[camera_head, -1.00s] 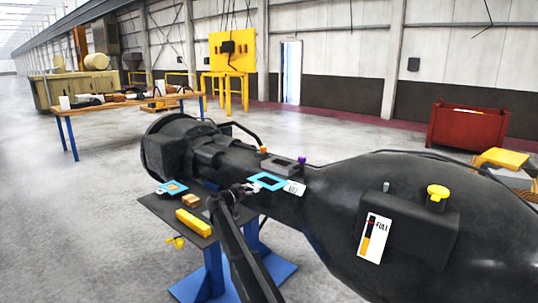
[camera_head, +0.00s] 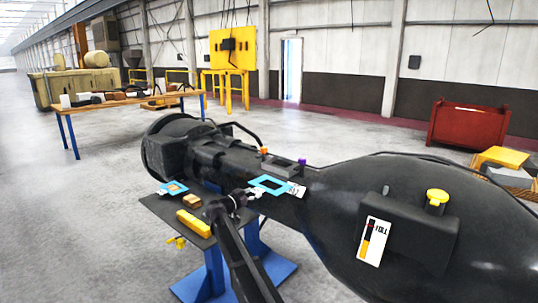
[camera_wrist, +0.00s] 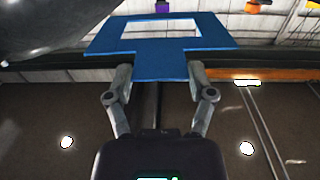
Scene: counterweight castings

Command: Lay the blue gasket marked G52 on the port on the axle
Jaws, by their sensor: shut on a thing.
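My gripper (camera_head: 255,192) is shut on the tab of a blue gasket (camera_head: 270,184), a flat frame with a rectangular opening. In the wrist view the gasket (camera_wrist: 168,66) extends beyond both fingertips (camera_wrist: 160,78). In the head view it appears in front of the black axle (camera_head: 225,152), near a dark grey block with an orange and a purple knob (camera_head: 302,161). A white tag (camera_head: 298,191) shows at the gasket's right; its marking is not readable. I cannot tell whether the gasket touches the axle. The port is not clearly visible.
A second blue gasket (camera_head: 171,189) lies on a small dark table (camera_head: 163,208) with a yellow bar (camera_head: 194,223) and a tan block (camera_head: 192,201). The large black casting (camera_head: 340,220) fills the right. A red bin (camera_head: 469,125) stands behind.

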